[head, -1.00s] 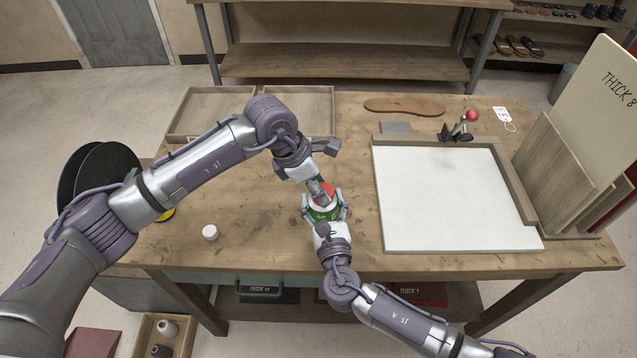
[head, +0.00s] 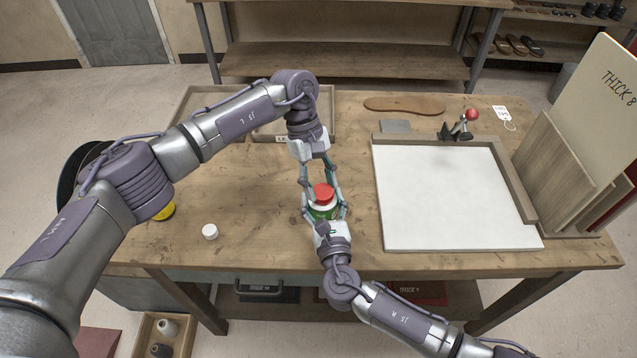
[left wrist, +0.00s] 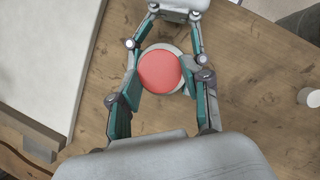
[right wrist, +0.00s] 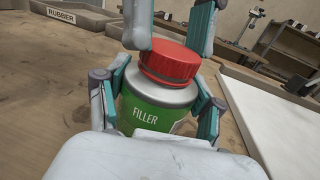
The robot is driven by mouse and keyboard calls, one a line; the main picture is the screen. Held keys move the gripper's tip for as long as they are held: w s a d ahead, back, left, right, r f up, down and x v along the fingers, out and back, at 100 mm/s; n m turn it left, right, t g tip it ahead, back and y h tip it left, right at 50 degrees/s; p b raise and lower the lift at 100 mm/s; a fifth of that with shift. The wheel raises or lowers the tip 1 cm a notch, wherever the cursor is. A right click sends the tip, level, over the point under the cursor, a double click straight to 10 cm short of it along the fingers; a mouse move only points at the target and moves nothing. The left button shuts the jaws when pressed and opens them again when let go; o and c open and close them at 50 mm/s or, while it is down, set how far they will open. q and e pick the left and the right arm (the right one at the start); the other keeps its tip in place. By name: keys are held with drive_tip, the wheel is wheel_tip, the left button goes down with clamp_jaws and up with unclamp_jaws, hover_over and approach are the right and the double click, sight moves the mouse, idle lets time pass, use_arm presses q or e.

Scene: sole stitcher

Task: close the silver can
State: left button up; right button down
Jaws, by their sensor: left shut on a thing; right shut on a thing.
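The silver can (head: 322,211) stands upright near the table's front edge; in the right wrist view the can (right wrist: 160,112) shows a silver shoulder and a green FILLER label. A red lid (right wrist: 171,64) sits on its top; it shows from above in the left wrist view (left wrist: 160,72). My right gripper (head: 325,212) is shut around the can's body from the front. My left gripper (head: 321,188) reaches down from behind and is shut on the red lid, one finger on each side. The lid's underside and the can's mouth are hidden.
A small white cap (head: 210,232) lies left of the can. A white board (head: 450,200) in a wooden frame is at right. Wooden trays (head: 205,103) stand at the back left. A yellow item (head: 166,212) is partly hidden by my left arm. Bare tabletop surrounds the can.

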use_arm(q)
drive_tip(key=m, duration=0.2)
drive_tip(key=m+y, duration=0.1)
drive_tip(key=m, duration=0.1)
drive_tip(key=m+g+y, duration=0.1)
drive_tip(key=m, duration=0.1)
drive_tip(key=shift+w+d, duration=0.1)
drive_tip(key=shift+d, duration=0.3)
drive_tip(key=m+y, duration=0.1)
drive_tip(key=m, duration=0.3)
drive_tip(key=shift+d+y, duration=0.1)
drive_tip(key=shift+y, duration=0.3)
drive_tip(key=m+y, duration=0.1)
drive_tip(key=m, duration=0.3)
drive_tip(key=o, duration=0.7)
drive_tip(key=shift+r, duration=2.25)
drive_tip(key=shift+c, duration=0.6)
